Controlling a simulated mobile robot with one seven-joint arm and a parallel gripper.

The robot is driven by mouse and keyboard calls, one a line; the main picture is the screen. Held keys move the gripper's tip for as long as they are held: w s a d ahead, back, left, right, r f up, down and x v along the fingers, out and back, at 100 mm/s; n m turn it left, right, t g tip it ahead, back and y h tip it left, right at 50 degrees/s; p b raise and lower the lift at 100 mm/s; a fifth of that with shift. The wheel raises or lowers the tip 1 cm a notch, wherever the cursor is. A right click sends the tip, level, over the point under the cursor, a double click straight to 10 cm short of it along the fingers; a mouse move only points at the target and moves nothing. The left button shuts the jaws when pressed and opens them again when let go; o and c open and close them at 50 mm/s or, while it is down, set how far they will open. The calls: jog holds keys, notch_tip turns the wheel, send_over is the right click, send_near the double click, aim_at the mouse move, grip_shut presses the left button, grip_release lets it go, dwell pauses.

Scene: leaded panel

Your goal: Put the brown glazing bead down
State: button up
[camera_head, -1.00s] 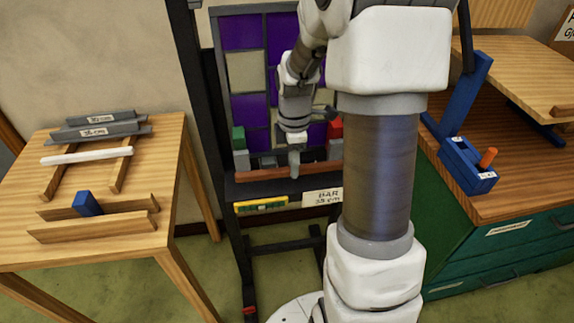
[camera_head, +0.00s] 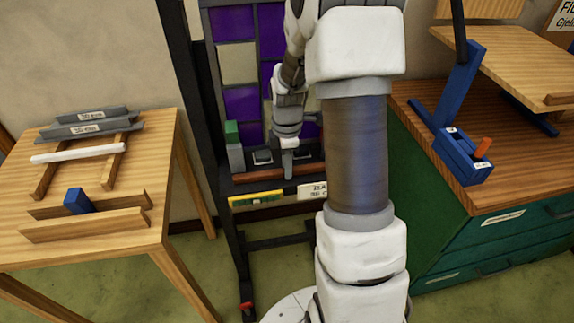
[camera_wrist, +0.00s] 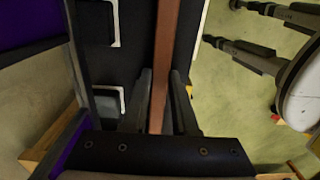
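The brown glazing bead (camera_head: 255,175) is a long reddish-brown strip. It lies level along the front of the dark easel's ledge in the head view; my arm hides its right end. My gripper (camera_head: 288,170) points down at the bead. In the wrist view the bead (camera_wrist: 167,50) runs between the two dark fingers of my gripper (camera_wrist: 165,88), which sit close on both sides of it. Whether the bead rests on the ledge or hangs just above it I cannot tell.
The easel holds a purple and cream leaded panel (camera_head: 237,62). A green block (camera_head: 232,131) and grey clamps stand on its ledge. A wooden table (camera_head: 150,165) with grey bars and a white rod is at left. A green-drawered bench (camera_head: 480,235) is at right.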

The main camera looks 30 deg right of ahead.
jog(key=o, duration=0.4)
